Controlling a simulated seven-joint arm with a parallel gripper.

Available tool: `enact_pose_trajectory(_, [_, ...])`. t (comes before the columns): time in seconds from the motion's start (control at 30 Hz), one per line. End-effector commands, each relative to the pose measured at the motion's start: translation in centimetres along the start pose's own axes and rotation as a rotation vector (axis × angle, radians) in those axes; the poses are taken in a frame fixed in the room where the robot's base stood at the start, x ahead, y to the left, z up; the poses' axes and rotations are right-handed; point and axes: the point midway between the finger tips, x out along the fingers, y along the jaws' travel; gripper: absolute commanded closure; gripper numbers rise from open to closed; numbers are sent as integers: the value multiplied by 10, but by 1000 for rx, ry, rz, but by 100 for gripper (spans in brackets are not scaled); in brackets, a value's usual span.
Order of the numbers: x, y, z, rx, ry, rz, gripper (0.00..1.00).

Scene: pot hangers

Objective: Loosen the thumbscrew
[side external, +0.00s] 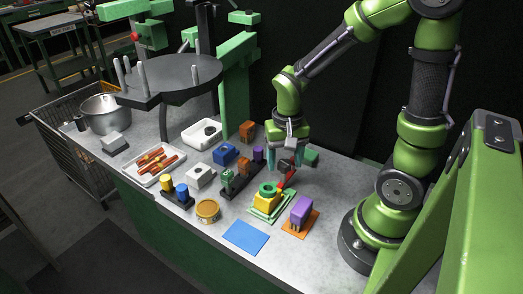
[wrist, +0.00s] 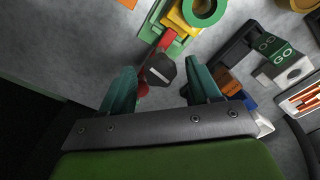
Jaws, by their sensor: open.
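A dark, faceted knob (wrist: 160,70), which looks like the thumbscrew, sits at the end of a red bar (wrist: 165,42). In the side view the knob (side external: 286,165) is partly hidden by my gripper. The red bar runs to a yellow block with a green ring (side external: 267,193) on a green base (side external: 261,212). My gripper (side external: 285,168) points down with its teal fingers apart. In the wrist view, my gripper (wrist: 160,75) has one finger on each side of the knob, with gaps visible. I cannot tell how far the fingertips are above the bench.
A purple block (side external: 301,210) on an orange base stands close by at the right. A dark stand with coloured pieces (side external: 240,178) is to the left. A blue mat (side external: 246,238) lies flat in front. A white tray (side external: 155,166) with orange-red sticks is farther left.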

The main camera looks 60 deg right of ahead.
Motion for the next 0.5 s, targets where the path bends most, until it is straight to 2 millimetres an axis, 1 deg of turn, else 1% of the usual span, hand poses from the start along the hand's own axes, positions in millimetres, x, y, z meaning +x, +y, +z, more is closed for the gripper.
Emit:
enact_pose_trajectory(0.07, [0, 0, 0, 0, 0, 0, 38])
enact_pose_trajectory(0.4, [0, 0, 0, 0, 0, 0, 90])
enact_pose_trajectory(0.43, [0, 0, 0, 0, 0, 0, 94])
enact_pose_trajectory(0.5, [0, 0, 0, -1, 0, 0, 94])
